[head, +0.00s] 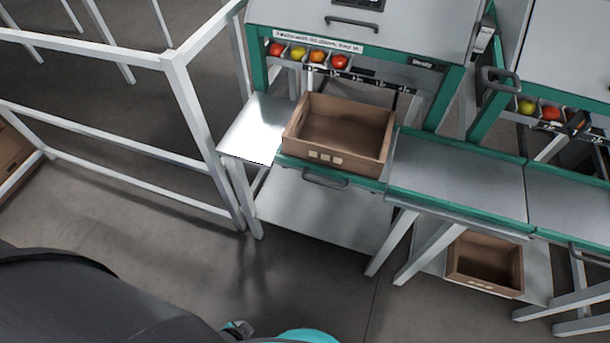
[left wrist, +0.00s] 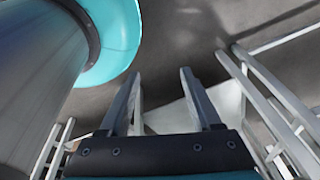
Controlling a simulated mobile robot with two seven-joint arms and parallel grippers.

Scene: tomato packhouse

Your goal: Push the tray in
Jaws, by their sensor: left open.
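The tray (head: 286,160) is a green-edged drawer with a dark bar handle (head: 325,179) on its front. It sticks out of the grading station (head: 365,25) toward me, below the station's opening. An empty brown cardboard box (head: 340,135) stands on it and hides most of its surface. My left gripper (left wrist: 159,76) shows in the left wrist view with its two fingers apart and nothing between them. It is away from the tray, over the floor and pale frame bars. My right gripper is in neither view.
A pale side table (head: 258,128) stands left of the tray, and a grey green-edged bench (head: 455,180) stands right. Another brown box (head: 485,262) sits low under that bench. A white rail frame (head: 180,80) stands at left. Floor in front is clear.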

